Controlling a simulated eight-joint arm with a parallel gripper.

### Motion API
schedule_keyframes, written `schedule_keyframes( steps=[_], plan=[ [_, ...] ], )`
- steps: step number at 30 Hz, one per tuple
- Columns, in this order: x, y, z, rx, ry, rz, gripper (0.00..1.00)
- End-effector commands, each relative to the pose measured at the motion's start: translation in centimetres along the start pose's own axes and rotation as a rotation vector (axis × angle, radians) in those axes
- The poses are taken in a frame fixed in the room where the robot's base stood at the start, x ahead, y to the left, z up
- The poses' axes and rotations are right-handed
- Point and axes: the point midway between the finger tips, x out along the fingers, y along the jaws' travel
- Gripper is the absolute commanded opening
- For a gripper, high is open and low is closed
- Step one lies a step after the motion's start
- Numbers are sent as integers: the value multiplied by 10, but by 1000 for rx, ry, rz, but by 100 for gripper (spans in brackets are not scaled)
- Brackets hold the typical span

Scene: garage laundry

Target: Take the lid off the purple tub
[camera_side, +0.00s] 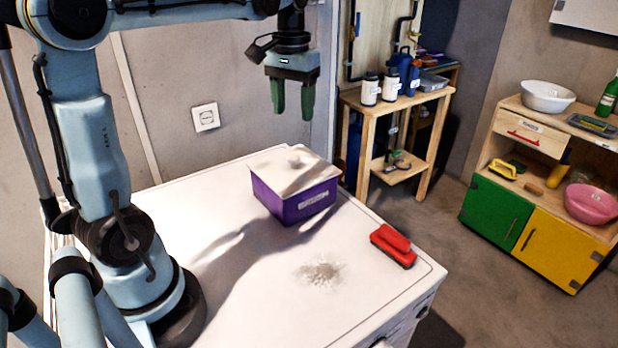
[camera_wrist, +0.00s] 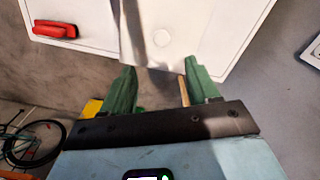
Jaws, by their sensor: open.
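The purple tub (camera_side: 300,208) stands upright on the white worktop, with a pale label on its front. My gripper (camera_side: 293,114) is open and empty, pointing down above the tub and apart from the lid. Its two green fingers also show in the wrist view (camera_wrist: 160,65). The tub's inside is hidden by the lid.
A red brush-like object (camera_side: 393,246) lies on the white worktop (camera_side: 240,300) right of the tub. A greyish powdery patch (camera_side: 320,272) is in front of it. A wooden stand (camera_side: 400,115) with bottles and a colourful cabinet (camera_side: 525,215) are beyond.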

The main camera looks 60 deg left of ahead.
Motion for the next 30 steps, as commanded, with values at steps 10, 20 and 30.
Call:
schedule_keyframes(
  steps=[10,20,30],
  plan=[
    [48,0,0,1,2,0,60],
    [69,-1,1,1,3,0,60],
    [105,-3,2,2,4,-1,60]
  ],
)
